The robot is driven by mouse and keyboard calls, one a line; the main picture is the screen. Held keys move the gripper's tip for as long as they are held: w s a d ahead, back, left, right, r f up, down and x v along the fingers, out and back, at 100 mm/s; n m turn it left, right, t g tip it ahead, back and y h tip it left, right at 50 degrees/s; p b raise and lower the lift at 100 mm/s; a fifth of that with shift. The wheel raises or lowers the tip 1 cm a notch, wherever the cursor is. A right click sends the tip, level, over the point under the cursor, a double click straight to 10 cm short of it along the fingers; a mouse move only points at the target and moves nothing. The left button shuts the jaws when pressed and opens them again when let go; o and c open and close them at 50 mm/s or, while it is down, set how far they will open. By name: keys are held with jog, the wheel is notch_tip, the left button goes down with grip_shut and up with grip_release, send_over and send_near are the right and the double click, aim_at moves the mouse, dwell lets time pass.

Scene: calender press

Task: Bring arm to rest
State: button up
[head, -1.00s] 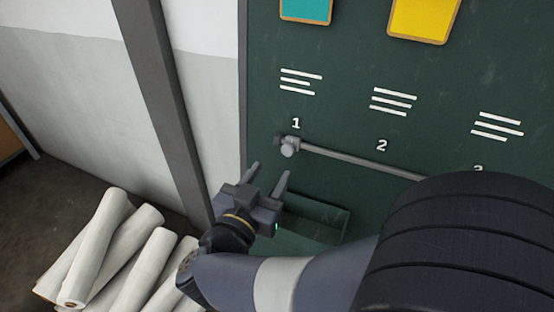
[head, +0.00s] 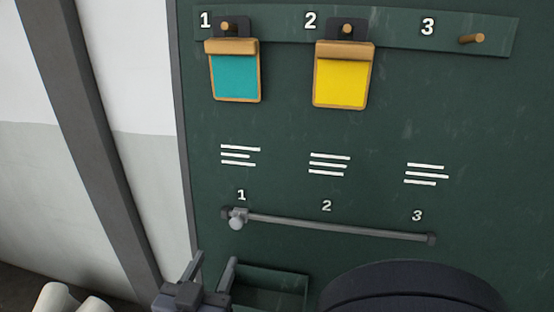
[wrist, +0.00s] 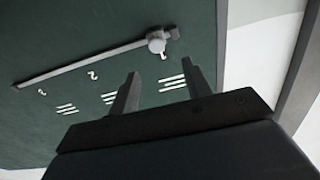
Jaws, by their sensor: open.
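My gripper (head: 213,275) is low in the head view, its two fingers apart and pointing up, with nothing between them. It is below the left end of a grey rail (head: 335,227) on the dark green board. A grey knob (head: 237,218) sits on the rail under the number 1. In the wrist view the open fingers of my gripper (wrist: 161,85) show in front of the board, with the knob (wrist: 157,44) beyond them. The fingers look apart from the knob and rail.
A teal clipboard (head: 235,78) hangs at peg 1 and a yellow one (head: 341,82) at peg 2. Peg 3 (head: 472,39) is bare. A green tray (head: 275,287) is low on the board. White rolls (head: 70,299) lie at bottom left, beside a dark post (head: 90,130).

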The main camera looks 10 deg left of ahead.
aim_at(238, 225)
jog(key=w, duration=0.6)
jog(key=w+d, duration=0.1)
jog(key=w, duration=0.2)
jog(key=shift+w+b, duration=0.25)
jog(key=shift+b, duration=0.15)
jog(key=shift+s+d, duration=0.1)
jog(key=shift+d, duration=0.25)
jog(key=shift+f, duration=0.1)
